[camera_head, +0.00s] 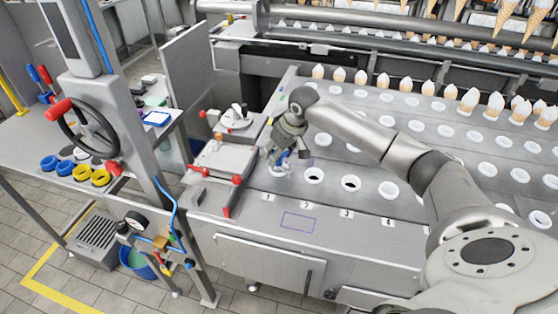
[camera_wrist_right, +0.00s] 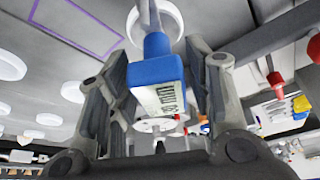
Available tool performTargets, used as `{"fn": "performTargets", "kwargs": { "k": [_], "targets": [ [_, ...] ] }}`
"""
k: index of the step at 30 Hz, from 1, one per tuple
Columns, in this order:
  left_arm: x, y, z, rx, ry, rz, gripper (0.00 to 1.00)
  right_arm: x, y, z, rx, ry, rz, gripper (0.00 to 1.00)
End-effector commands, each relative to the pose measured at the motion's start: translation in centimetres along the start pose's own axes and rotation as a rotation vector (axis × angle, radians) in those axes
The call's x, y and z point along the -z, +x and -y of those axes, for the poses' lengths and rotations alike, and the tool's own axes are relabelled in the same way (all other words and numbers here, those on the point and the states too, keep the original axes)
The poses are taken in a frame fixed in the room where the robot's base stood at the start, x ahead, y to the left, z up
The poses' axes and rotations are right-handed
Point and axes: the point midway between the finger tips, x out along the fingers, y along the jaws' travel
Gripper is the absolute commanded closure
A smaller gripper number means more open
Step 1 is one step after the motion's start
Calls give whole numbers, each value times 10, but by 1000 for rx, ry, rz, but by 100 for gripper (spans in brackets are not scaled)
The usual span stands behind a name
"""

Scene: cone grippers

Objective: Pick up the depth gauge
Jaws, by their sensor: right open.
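The depth gauge (camera_wrist_right: 156,72) is a blue block with a pale digital display and a thin metal stem. In the right wrist view its stem points to a white ring (camera_wrist_right: 165,18) in the steel plate. My right gripper (camera_wrist_right: 158,60) is open, with one finger on each side of the gauge; I cannot tell whether they touch it. In the head view my right gripper (camera_head: 279,155) is at the ring near label 1 and mostly hides the gauge. My left gripper is not in view.
The steel plate (camera_head: 330,205) holds rows of white rings, with wrapped cones (camera_head: 361,77) standing in the back rows. A fixture with red clamps (camera_head: 223,155) stands just left of my right gripper. A post with a black handwheel (camera_head: 87,128) is further left.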

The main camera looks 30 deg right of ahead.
Motion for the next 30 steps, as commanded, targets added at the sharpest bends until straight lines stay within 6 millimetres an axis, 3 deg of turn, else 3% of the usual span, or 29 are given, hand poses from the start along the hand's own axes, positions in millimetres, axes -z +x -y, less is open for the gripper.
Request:
{"fn": "performTargets", "kwargs": {
  "k": [6, 14, 22, 30],
  "targets": [
    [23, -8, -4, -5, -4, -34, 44, 0, 23, 0, 1, 0, 0, 53],
    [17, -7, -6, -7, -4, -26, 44, 0, 26, 0, 0, -1, -1, 53],
    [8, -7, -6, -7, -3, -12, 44, 0, 25, 0, 0, -1, -1, 88],
    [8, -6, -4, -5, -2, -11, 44, 2, 24, -1, 0, 0, -4, 88]
  ]
}}
